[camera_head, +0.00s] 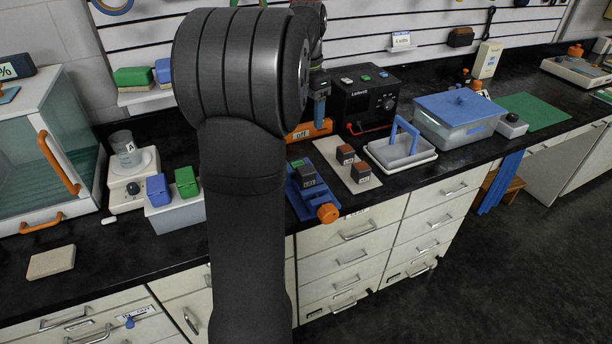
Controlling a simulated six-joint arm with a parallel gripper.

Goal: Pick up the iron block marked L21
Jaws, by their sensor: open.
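Two small dark cube blocks with brownish tops and pale labels, a rear block (345,154) and a front block (364,174), stand on a beige mat (337,158). Another dark block (307,176) sits on a blue fixture (293,196) with an orange knob, just left of the mat. The labels are too small to read, so I cannot tell which block is L21. My gripper (319,90) seems to hang behind my large dark arm link, above and beyond the blocks, apart from them. It is open; its fingertips are hard to make out.
A grey tray with a blue handle (401,155) stands right of the mat, and a blue-lidded clear tub (460,112) beyond it. A black box with a dial (368,99) and an orange "Off" unit (309,130) stand behind. A scale with a beaker (133,180) is left.

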